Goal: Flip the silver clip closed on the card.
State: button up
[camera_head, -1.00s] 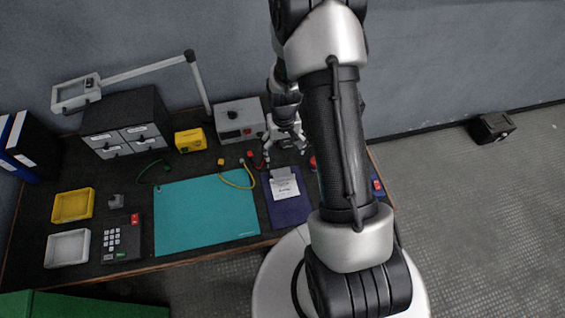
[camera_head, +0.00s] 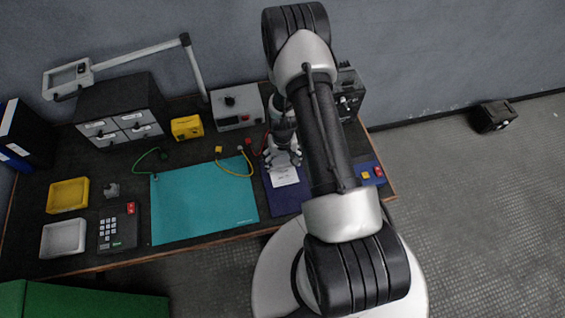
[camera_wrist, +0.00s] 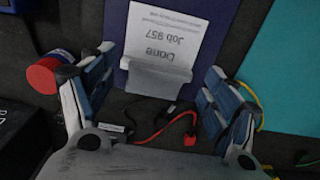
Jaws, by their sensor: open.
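The white card (camera_wrist: 165,32), printed "Dane Job 957", lies on a dark blue clipboard (camera_wrist: 198,72); in the head view the card (camera_head: 286,177) is partly hidden by my gripper. The silver clip (camera_wrist: 160,76) is a grey plate at the card's edge on the board's end. I cannot tell how far the clip is tilted from the card. My gripper (camera_wrist: 160,62) is open, with one finger on each side of the clip and nothing held. In the head view my gripper (camera_head: 282,158) is over the clip end of the board and hides the clip.
Red and black leads (camera_wrist: 170,122) lie near the clip. A yellow lead (camera_head: 238,178) and the teal mat (camera_head: 205,202) are left of the board.

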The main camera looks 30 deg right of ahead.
jog(key=shift+f, duration=0.4)
jog(key=c, duration=1.1)
jog(key=shift+o, duration=0.2)
jog(key=t+b, duration=0.1)
jog(key=s+f+t+b, duration=0.1)
jog(key=shift+a+f+h+b, duration=0.15)
jog(key=shift+f+h+b, duration=0.05)
jog(key=shift+h+b, duration=0.1)
jog(key=shift+s+f+t+b, duration=0.1)
jog(key=shift+f+t+b, duration=0.05)
jog(key=shift+t+b, duration=0.6)
jog(key=o, duration=1.1)
jog(key=shift+c, duration=0.2)
